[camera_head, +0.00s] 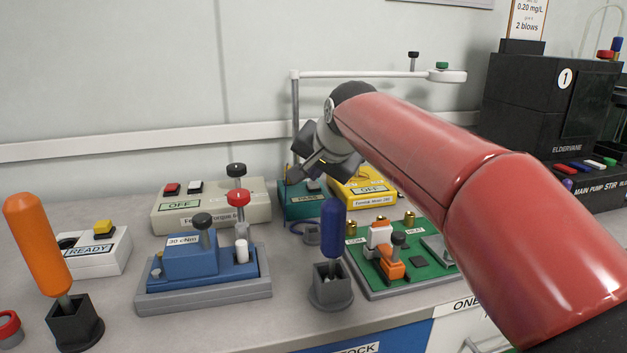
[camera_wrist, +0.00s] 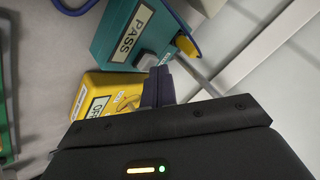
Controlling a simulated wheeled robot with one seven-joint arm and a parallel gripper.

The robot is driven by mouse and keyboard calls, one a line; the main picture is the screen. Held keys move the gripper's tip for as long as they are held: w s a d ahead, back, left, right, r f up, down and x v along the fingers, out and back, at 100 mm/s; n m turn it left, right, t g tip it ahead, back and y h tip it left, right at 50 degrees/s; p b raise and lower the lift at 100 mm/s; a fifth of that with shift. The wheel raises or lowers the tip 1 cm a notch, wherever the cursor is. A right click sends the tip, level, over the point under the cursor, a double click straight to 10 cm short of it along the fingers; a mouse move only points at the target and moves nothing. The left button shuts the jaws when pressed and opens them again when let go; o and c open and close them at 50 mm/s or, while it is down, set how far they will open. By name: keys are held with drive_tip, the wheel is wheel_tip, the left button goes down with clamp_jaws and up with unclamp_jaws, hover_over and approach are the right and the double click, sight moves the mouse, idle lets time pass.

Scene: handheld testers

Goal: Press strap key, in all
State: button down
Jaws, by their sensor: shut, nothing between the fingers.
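A teal tester (camera_head: 290,212) stands at the back of the bench, partly hidden behind my gripper. In the wrist view the teal tester (camera_wrist: 108,38) has a label reading PASS and a grey key (camera_wrist: 147,61) near its edge. No lettering on that key is readable. My gripper (camera_head: 297,176) is over the teal tester, angled down to the left. In the wrist view my gripper (camera_wrist: 158,72) has its dark fingers together and empty, with their tips right by the grey key. I cannot tell whether they touch it.
A yellow meter (camera_head: 347,194) showing OFF stands close beside the teal tester. A beige tester (camera_head: 215,213) is to its left, and a green board (camera_head: 372,286) and a blue-handled driver (camera_head: 333,225) are in front. A white rail arm (camera_head: 385,74) crosses behind my arm.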

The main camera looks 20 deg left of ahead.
sight(315, 192)
drive_tip(key=shift+r+p, duration=0.9)
wheel_tip(315, 192, up, 5)
drive_tip(key=p, duration=0.4)
drive_tip(key=shift+p, duration=0.4)
